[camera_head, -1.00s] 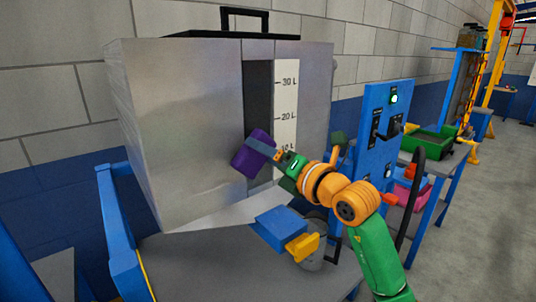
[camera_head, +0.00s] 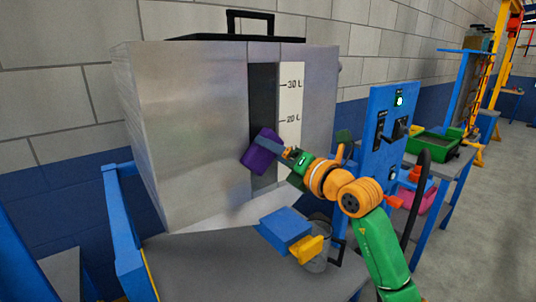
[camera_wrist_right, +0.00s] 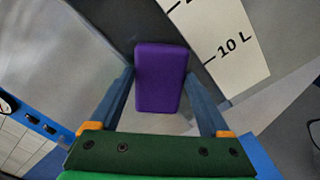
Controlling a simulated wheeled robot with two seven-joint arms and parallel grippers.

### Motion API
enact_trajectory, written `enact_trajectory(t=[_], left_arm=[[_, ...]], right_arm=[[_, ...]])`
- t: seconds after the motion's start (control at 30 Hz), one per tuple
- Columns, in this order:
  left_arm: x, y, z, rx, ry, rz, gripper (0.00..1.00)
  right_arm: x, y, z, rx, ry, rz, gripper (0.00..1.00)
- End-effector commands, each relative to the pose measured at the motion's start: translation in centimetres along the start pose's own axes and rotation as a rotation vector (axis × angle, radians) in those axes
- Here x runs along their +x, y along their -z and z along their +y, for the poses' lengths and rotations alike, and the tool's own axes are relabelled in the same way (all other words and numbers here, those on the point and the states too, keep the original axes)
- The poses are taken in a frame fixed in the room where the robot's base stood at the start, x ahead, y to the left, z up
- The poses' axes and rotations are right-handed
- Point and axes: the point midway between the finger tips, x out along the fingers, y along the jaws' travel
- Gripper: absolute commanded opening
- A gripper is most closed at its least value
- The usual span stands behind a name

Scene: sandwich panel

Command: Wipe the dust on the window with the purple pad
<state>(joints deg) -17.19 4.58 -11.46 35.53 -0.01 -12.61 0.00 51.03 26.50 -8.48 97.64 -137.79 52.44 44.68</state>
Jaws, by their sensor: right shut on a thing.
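The purple pad (camera_head: 260,152) is held at the front of the metal tank (camera_head: 190,120), over the lower part of its dark, narrow window (camera_head: 262,100). My right gripper (camera_head: 279,148) reaches in from the lower right and is shut on the pad. In the right wrist view, the purple pad (camera_wrist_right: 160,75) sits between the two blue fingers, in front of the dark window strip. I cannot tell whether the pad touches the glass. No dust can be made out on the visible glass. My left gripper is not in view.
A white litre scale (camera_head: 290,100) runs beside the window. Below stands a blue block (camera_head: 285,229) with a yellow part, near a grey can (camera_head: 318,262). A blue control panel (camera_head: 385,130) stands right of the tank. The grey table (camera_head: 210,270) is clear at front left.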

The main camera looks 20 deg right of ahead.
Motion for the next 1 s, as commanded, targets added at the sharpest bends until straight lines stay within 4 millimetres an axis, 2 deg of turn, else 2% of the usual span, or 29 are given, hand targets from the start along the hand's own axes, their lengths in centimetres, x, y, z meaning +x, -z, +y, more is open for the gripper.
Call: enact_trajectory(t=[0.17, 0.33, 0.7, 1.0], left_arm=[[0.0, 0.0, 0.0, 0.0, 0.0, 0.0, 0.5], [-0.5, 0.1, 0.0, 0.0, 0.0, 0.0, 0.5], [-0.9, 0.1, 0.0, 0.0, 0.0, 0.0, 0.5], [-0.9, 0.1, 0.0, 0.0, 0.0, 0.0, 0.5]], right_arm=[[-0.1, -1.3, -1.2, 0.0, 0.002, -0.001, 0.36], [0.2, -1.5, -1.2, 0.001, -0.001, 0.0, 0.36], [0.4, 1.3, 1.3, 0.0, -0.002, 0.001, 0.36], [0.4, 1.5, 1.4, 0.0, -0.001, 0.0, 0.36]])
